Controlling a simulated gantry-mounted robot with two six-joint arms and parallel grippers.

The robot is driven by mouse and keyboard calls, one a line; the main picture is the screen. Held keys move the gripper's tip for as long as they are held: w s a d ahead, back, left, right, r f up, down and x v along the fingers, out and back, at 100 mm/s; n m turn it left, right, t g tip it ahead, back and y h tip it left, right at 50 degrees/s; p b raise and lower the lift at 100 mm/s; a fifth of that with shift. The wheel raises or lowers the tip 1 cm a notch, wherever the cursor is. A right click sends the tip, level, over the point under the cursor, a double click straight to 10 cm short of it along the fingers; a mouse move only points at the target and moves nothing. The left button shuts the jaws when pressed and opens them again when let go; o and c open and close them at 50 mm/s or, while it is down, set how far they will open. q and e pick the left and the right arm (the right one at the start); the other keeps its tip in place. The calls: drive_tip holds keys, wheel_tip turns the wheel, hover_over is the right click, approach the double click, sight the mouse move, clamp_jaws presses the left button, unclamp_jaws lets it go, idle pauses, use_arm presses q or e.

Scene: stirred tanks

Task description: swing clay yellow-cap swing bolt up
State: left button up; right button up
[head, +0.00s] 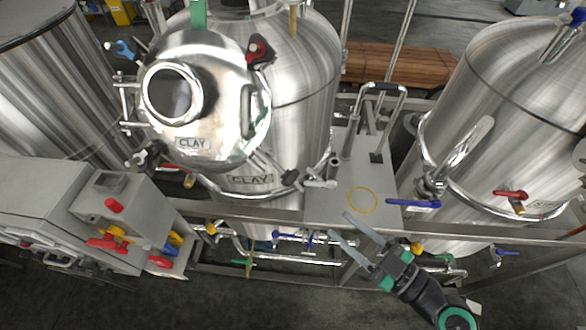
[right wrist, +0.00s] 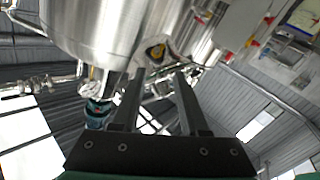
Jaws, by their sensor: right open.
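The clay tank (head: 300,95) stands at centre, with a round steel lid (head: 225,75) marked CLAY. Coloured handles sit around the lid: blue (head: 120,48), green (head: 198,14) and red (head: 260,52). A slim yellowish piece (head: 293,20) stands upright behind the lid to the right; I cannot tell if it is the yellow-cap swing bolt. My right gripper (head: 341,226) is open and empty, low and right of the lid, well apart from it. Its fingers also show in the right wrist view (right wrist: 159,75), with a blurred yellow-and-black object (right wrist: 155,52) beyond. My left gripper is out of view.
A grey platform (head: 325,205) with a yellow ring mark (head: 362,200) lies by the right gripper. Another tank (head: 525,110) stands right, a control box (head: 75,215) left. Pipes and valves (head: 300,240) run along the front. A rail (head: 380,90) rises behind the platform.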

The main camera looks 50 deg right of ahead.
sight(302, 190)
drive_tip(key=w+p, duration=0.1)
drive_tip(key=w, duration=0.2)
drive_tip(key=w+p, duration=0.1)
drive_tip(key=w, duration=0.6)
drive_tip(key=shift+w+d+r+p, duration=0.2)
drive_tip(key=shift+w+d+p, duration=0.15)
drive_tip(key=shift+w+p, duration=0.05)
drive_tip(key=shift+w+f, duration=0.1)
drive_tip(key=shift+w, duration=0.35)
clamp_jaws()
idle(0.6)
